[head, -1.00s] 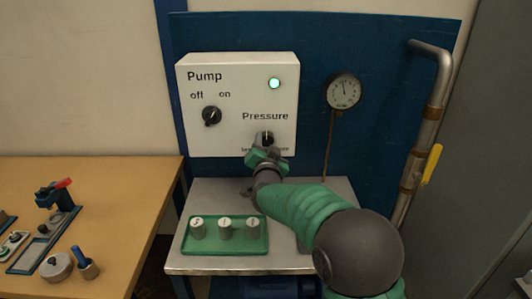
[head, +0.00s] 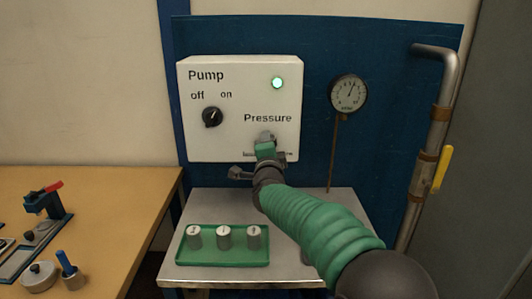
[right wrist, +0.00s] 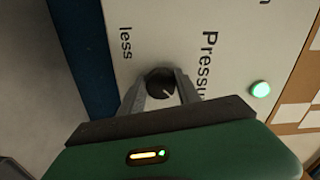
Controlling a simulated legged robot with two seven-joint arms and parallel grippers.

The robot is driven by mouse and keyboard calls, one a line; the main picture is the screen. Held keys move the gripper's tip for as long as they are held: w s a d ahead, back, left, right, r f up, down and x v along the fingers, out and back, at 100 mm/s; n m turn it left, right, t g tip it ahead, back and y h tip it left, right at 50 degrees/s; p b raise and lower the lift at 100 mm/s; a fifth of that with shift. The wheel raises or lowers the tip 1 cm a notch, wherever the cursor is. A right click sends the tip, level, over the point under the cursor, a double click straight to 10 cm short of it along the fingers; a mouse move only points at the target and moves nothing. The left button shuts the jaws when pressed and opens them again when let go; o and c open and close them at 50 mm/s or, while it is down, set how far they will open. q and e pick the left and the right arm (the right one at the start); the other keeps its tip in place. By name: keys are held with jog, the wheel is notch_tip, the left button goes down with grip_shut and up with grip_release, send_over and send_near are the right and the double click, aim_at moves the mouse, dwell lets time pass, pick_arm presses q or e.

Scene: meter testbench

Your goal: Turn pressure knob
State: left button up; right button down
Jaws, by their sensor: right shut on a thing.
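The white control box (head: 240,135) carries a Pump knob (head: 212,117) at its left and the Pressure label at its right. My right gripper (head: 266,136) is at the lower right of the box and mostly hides the pressure knob in the head view. In the right wrist view the round black pressure knob (right wrist: 160,82) sits between the two grey fingers of my right gripper (right wrist: 162,92), which are shut on it. A short light pointer mark shows on the knob's face. The gauge (head: 348,93) has its needle pointing up and right. My left gripper is not in view.
The green lamp (head: 277,83) is lit. A green tray (head: 222,258) with several small weights stands on the grey bench (head: 195,208) below the box. A pipe with a yellow handle (head: 441,167) runs down the right. A wooden table (head: 120,200) with tools is at the left.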

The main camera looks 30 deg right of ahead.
jog(key=shift+s+d+f+m, duration=0.15)
jog(key=shift+d+m, duration=0.1)
jog(key=shift+m, duration=0.25)
jog(key=c, duration=1.1)
grip_release()
jog(key=shift+s, duration=0.1)
jog(key=shift+c, duration=0.2)
jog(key=shift+o, duration=1.4)
jog(key=shift+d, duration=0.1)
jog(key=p+v, duration=0.1)
jog(key=v, duration=1.5)
jog(key=shift+s+a, duration=0.3)
jog(key=shift+a, duration=0.05)
jog(key=shift+f, duration=0.1)
